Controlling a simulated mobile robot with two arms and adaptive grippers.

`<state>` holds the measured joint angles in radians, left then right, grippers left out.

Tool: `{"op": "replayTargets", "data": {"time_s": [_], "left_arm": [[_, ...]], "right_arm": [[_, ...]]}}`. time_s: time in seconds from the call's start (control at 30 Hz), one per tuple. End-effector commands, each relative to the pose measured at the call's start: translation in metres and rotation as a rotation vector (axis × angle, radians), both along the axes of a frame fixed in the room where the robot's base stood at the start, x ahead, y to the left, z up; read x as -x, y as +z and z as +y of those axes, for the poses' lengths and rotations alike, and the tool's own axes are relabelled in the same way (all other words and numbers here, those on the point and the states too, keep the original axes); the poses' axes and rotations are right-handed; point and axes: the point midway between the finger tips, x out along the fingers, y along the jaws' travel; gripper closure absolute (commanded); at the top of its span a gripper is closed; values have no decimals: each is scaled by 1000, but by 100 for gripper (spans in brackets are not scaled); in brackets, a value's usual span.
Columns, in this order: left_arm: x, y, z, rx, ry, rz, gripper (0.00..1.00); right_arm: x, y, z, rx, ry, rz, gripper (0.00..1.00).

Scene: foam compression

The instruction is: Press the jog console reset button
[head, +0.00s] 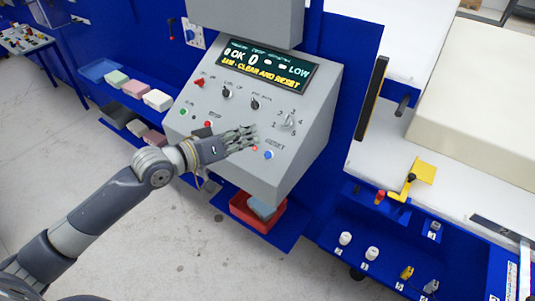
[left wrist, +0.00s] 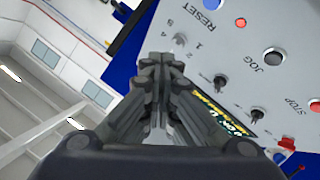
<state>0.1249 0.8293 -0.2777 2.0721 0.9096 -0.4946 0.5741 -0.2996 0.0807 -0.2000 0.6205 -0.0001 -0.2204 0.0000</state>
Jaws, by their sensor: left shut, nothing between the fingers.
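The grey jog console (head: 300,165) has a sloped panel with a display reading "JAM - CLEAR AND RESET". The blue reset button (head: 268,155) is at the panel's lower right, under a RESET label; it also shows at the top of the left wrist view (left wrist: 213,4). A small orange-red lamp (head: 255,148) is beside it. My left gripper (head: 254,131) is shut and empty, in front of the lower panel, up and left of the reset button in the head view. It appears apart from the button. The black JOG button (left wrist: 274,57) shows in the left wrist view. My right gripper is not in view.
Knobs (head: 227,92) and a red stop button (head: 208,125) share the panel. A red tray (head: 240,208) with a block sits below the console. A blue shelf with foam blocks (head: 135,88) is at left; a machine with a yellow handle (head: 410,180) at right.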

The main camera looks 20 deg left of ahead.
Motion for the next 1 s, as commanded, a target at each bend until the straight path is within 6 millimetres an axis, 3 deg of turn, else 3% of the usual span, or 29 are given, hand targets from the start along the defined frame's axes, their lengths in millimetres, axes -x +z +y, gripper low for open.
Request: {"op": "replayTargets", "data": {"time_s": [0.23, 0.63, 1.0], "left_arm": [[-4, -11, -1, -1, 1, 0, 100], [-30, -60, -11, -1, 1, 0, 100], [-43, -75, -16, -2, 0, -1, 100]], "right_arm": [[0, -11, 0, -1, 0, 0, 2], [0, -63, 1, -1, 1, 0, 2], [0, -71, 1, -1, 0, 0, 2]]}}
